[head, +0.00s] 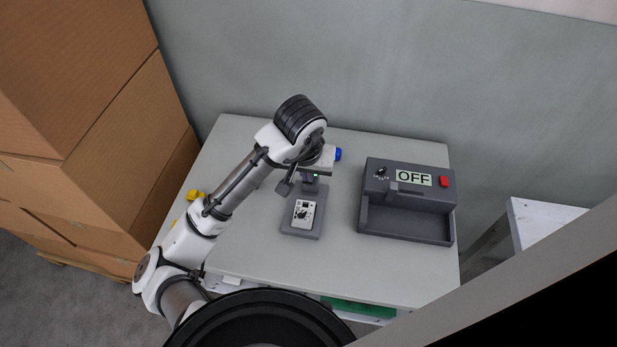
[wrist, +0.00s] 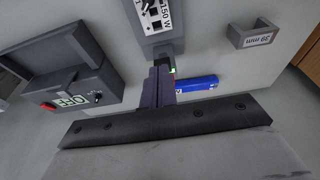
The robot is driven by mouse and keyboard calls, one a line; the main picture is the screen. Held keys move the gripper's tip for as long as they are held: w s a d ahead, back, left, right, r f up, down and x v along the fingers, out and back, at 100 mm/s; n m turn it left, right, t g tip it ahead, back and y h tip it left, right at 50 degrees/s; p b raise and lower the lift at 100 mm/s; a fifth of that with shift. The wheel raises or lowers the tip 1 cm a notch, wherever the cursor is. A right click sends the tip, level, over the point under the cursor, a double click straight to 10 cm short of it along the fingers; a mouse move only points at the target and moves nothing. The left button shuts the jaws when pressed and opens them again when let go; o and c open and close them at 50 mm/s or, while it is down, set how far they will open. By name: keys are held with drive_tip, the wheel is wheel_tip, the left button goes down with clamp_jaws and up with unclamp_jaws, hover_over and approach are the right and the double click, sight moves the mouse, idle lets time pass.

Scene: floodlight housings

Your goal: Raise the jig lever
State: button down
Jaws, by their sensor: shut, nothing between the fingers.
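The jig (head: 291,228) is a small grey base on the table with a white-faced plate (head: 304,213) on it. In the wrist view the plate (wrist: 158,14) reads "150 W". A small green light shows at the jig's far end. A blue cylinder (head: 338,154) shows beyond the jig; in the wrist view it (wrist: 197,84) lies close beside my fingers. It may be the lever's grip, but I cannot see how it joins the jig. My gripper (wrist: 160,75) is shut and empty at the jig's far end. Contact is unclear; my wrist hides part of this area in the head view.
A dark grey box (head: 405,222) with an "OFF" sign (head: 413,178) and red button (head: 445,181) stands right of the jig. In the wrist view a grey bracket (wrist: 250,34) reads "39 mm". Cardboard boxes (head: 75,120) stand left. The table's (head: 385,275) front is clear.

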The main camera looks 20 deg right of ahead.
drive_tip(key=v, duration=0.3)
drive_tip(key=shift+w+r, duration=0.25)
drive_tip(key=shift+r, duration=0.25)
